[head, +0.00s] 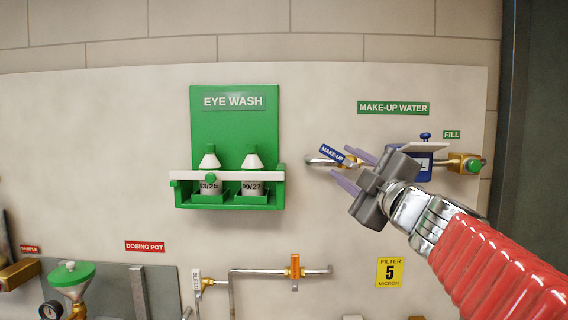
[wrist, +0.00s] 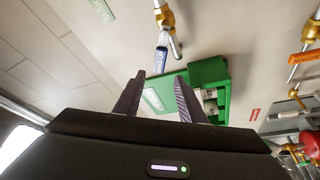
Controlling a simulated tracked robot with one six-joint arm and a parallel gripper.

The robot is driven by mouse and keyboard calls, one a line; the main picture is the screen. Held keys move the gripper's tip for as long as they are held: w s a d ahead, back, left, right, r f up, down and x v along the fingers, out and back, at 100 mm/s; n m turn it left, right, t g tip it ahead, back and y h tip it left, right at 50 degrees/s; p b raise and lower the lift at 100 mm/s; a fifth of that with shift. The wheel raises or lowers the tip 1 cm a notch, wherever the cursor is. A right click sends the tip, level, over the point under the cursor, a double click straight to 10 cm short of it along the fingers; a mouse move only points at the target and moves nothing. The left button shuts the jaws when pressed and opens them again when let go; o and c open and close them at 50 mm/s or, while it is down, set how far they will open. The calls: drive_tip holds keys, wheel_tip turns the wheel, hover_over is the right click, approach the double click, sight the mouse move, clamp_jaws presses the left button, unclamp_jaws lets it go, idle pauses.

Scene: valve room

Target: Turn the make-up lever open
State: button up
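The make-up lever is a blue handle (head: 331,154) lettered MAKE-UP, tilted down to the right below the green MAKE-UP WATER sign (head: 393,108). In the wrist view the blue lever (wrist: 161,58) hangs from a brass valve body (wrist: 165,17), its near end in line with the gap between my fingertips. My gripper (head: 347,166) is open and empty, coming from the right with its two purple-grey fingers beside the lever; it also shows in the wrist view (wrist: 159,77). I cannot tell how far the fingertips are from the lever. My gripper hides part of the pipe behind it.
A green eye wash station (head: 234,120) with two bottles is on the wall to the left. A brass fitting (head: 464,163) with a FILL sign (head: 452,134) is to the right. An orange-handled valve (head: 295,266) sits on a pipe below. The wall between lever and eye wash is bare.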

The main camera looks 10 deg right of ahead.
drive_tip(key=shift+c, duration=0.6)
